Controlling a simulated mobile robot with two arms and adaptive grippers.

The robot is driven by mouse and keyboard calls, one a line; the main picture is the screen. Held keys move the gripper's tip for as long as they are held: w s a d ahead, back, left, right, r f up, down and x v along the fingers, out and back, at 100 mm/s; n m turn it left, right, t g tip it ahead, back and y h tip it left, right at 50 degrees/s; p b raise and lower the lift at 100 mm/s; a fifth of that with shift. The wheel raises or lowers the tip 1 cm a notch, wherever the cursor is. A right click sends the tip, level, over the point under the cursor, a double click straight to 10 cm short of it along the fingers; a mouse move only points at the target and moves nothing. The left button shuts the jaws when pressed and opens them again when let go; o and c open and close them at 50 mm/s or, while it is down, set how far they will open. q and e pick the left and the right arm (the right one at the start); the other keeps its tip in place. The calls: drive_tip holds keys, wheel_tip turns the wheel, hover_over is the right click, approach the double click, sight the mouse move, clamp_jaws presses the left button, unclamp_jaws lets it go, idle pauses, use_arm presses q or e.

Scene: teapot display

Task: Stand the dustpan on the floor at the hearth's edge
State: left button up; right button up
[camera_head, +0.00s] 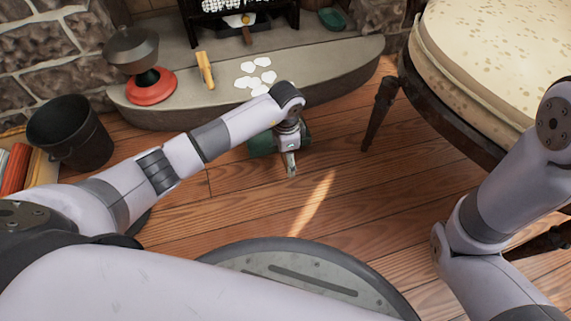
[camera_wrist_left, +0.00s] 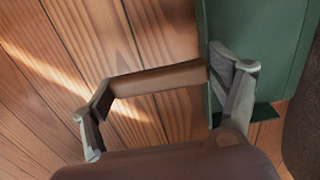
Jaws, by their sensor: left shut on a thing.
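The green dustpan (camera_head: 262,145) shows in the head view just in front of the hearth's curved edge, mostly hidden behind my left arm and gripper. In the left wrist view its green pan (camera_wrist_left: 270,45) fills the upper right, and its brown handle (camera_wrist_left: 158,79) reaches left from it. My left gripper (camera_head: 291,165) is shut on the dustpan; in the left wrist view its fingers (camera_wrist_left: 160,85) are at the two ends of the handle. I cannot tell whether the pan touches the floor. The grey stone hearth (camera_head: 330,68) lies behind it. My right gripper is out of view.
On the hearth are a red-based object (camera_head: 152,90), a yellow brush-like piece (camera_head: 205,70), white flat pieces (camera_head: 255,75) and a green bowl (camera_head: 332,18). A black bucket (camera_head: 70,132) stands left. A cushioned chair (camera_head: 490,60) stands right. Floor (camera_head: 330,195) between is clear.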

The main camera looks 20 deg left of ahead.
use_arm(q)
wheel_tip(320, 180, down, 4)
drive_tip(key=shift+r+b, duration=0.25)
drive_tip(key=shift+b, duration=0.7)
drive_tip(key=shift+r, duration=0.1)
drive_tip(key=o, duration=1.8)
